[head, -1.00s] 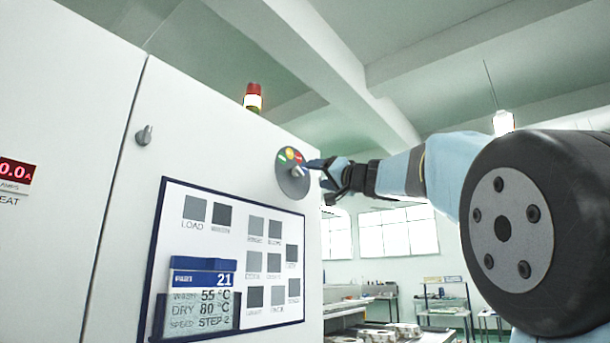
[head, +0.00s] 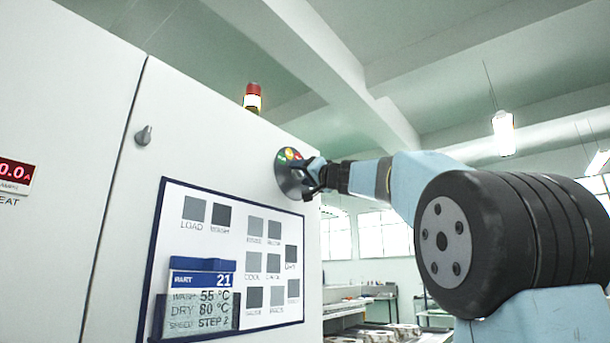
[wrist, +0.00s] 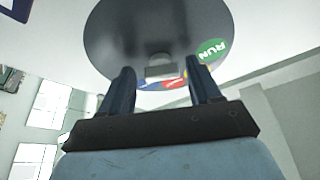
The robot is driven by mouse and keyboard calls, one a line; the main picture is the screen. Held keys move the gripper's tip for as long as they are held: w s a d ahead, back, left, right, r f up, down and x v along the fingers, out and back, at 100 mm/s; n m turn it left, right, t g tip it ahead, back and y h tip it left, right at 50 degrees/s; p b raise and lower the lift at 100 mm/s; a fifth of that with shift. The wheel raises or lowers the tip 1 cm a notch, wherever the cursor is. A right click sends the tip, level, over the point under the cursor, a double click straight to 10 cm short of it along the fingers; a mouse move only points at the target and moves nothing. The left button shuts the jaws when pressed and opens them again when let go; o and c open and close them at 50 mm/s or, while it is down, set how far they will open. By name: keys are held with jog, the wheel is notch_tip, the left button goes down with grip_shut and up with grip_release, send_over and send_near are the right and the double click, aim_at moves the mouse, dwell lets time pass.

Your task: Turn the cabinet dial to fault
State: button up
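The cabinet dial (head: 287,178) is a round dark plate with coloured marks near its upper edge, on the white cabinet front (head: 215,125). In the wrist view the dial (wrist: 125,35) shows a green RUN mark, with red, yellow and blue marks partly behind my fingers. A small grey knob (wrist: 161,68) stands out from the dial. My gripper (wrist: 161,78) is open, its two dark fingers apart on either side of the knob. A gap shows between each finger and the knob. In the head view my gripper (head: 308,178) covers the dial's right part, and the knob is hidden.
A blue-framed panel (head: 158,270) with grey squares and a part card (head: 203,295) is on the cabinet below the dial. A small grey latch (head: 143,136) is at upper left. A red and white beacon (head: 252,98) stands on top. Benches (head: 345,308) are behind at right.

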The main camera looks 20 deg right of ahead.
jog(key=shift+d, duration=0.1)
jog(key=c, duration=0.9)
jog(key=shift+m, duration=0.5)
jog(key=shift+m+h, duration=0.8)
jog(key=shift+m, duration=0.6)
jog(key=m+h, duration=0.1)
jog(key=m, duration=0.2)
jog(key=m+g+h, duration=0.1)
jog(key=m, duration=0.1)
jog(key=shift+s+a+r+m, duration=0.1)
jog(key=shift+a+r+m, duration=0.1)
jog(key=shift+m, duration=0.2)
jog(key=m+g, duration=0.1)
jog(key=m, duration=0.1)
jog(key=m+h, duration=0.1)
jog(key=m, duration=0.2)
jog(key=shift+r+g, duration=0.2)
jog(key=shift+g, duration=0.2)
jog(key=shift+m+g, duration=0.5)
jog(key=shift+m, duration=0.6)
